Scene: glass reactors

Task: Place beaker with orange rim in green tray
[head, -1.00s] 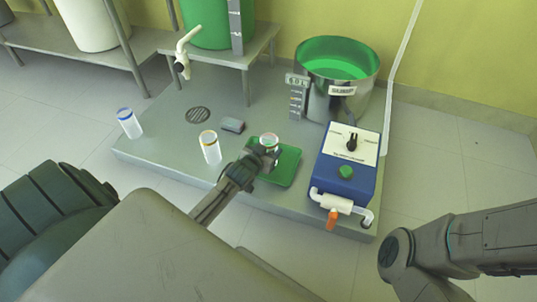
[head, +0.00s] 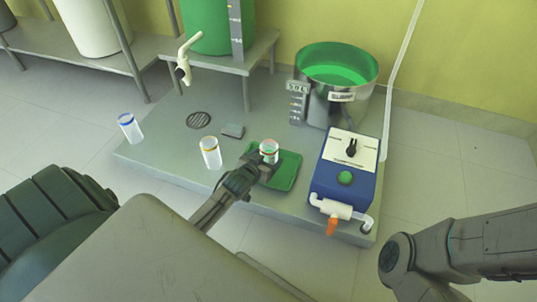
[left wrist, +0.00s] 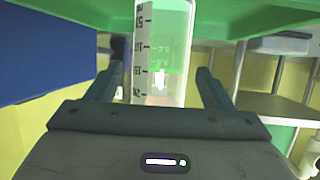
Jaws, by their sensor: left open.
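A clear beaker with an orange-red rim (head: 269,152) stands upright on the green tray (head: 287,178). My left gripper (head: 263,163) is open at the near side of this beaker. In the left wrist view the graduated beaker (left wrist: 160,60) lies between the two spread fingers (left wrist: 158,85), with a gap on each side, and the picture appears upside down. The tray (left wrist: 230,18) fills the top of that view. My right arm is at the right of the head view, and its gripper is out of the picture.
A beaker with a yellow-orange rim (head: 210,153) stands left of the tray, and a blue-rimmed one (head: 129,128) farther left. A blue control box (head: 342,183) stands close right of the tray. A steel pot (head: 325,101) stands behind, and a small grey block (head: 233,131) lies on the platform.

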